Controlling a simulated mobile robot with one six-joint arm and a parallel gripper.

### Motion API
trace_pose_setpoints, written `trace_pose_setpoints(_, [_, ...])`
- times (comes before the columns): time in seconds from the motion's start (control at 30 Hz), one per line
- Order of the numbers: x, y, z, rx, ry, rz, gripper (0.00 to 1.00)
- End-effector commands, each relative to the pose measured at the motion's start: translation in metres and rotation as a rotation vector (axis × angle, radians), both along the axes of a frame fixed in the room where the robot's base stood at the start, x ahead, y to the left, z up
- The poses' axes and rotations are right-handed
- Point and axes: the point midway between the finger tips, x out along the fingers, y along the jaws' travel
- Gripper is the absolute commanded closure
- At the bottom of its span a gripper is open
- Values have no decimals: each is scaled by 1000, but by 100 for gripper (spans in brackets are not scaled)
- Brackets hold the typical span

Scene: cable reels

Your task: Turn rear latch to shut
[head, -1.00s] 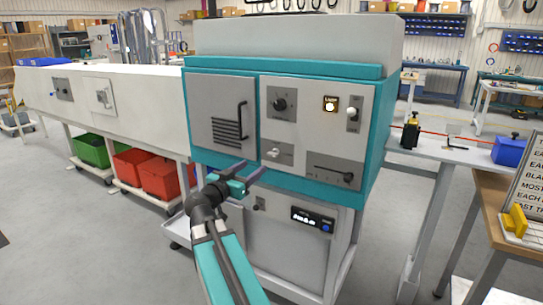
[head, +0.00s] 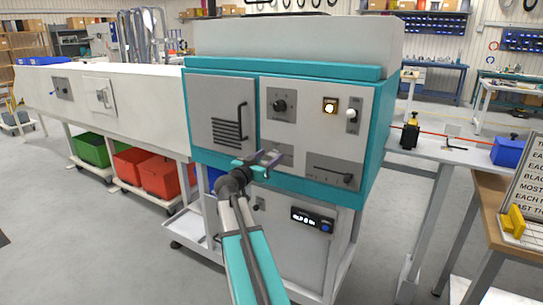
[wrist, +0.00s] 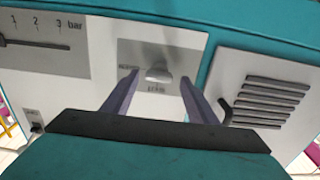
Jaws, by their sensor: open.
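A small pale turn-latch (wrist: 158,73) sits on a grey plate (head: 285,152) low on the front of the teal and white machine (head: 225,170). In the wrist view it lies between my two fingertips, with label text above and below that is too blurred to read. My gripper (head: 265,159) is open in front of this plate, one finger to each side of the latch. I cannot tell whether the fingers touch it. In the head view my gripper hides the latch.
A louvred door (head: 222,112) with a handle is left of the plate; a slider gauge (head: 331,170) is right. A dial (head: 280,105) and a lit lamp (head: 329,107) are above. A bench (head: 450,150) stands at the right.

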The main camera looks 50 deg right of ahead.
Motion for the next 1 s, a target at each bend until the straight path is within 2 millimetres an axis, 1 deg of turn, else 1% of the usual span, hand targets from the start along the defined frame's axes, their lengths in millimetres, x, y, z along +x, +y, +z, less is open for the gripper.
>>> trace_pose_setpoints(0.03, [1,-4,0,0,0,-1,47])
trace_pose_setpoints(0.13, [1,-8,0,0,0,-2,47])
trace_pose_setpoints(0.47, [2,-9,0,0,0,-1,47])
trace_pose_setpoints(0.57, [2,-9,0,0,0,-1,62])
trace_pose_setpoints(0.7, [2,-9,0,0,0,0,86])
trace_pose_setpoints(0.73, [2,-9,0,0,0,0,88])
trace_pose_setpoints(0.77, [3,-28,0,0,0,-6,88])
trace_pose_setpoints(0.8, [2,-18,0,0,0,-1,88])
trace_pose_setpoints(0.83, [2,-16,0,0,0,-1,88])
trace_pose_setpoints(1.0, [1,-11,-1,-3,11,-2,89])
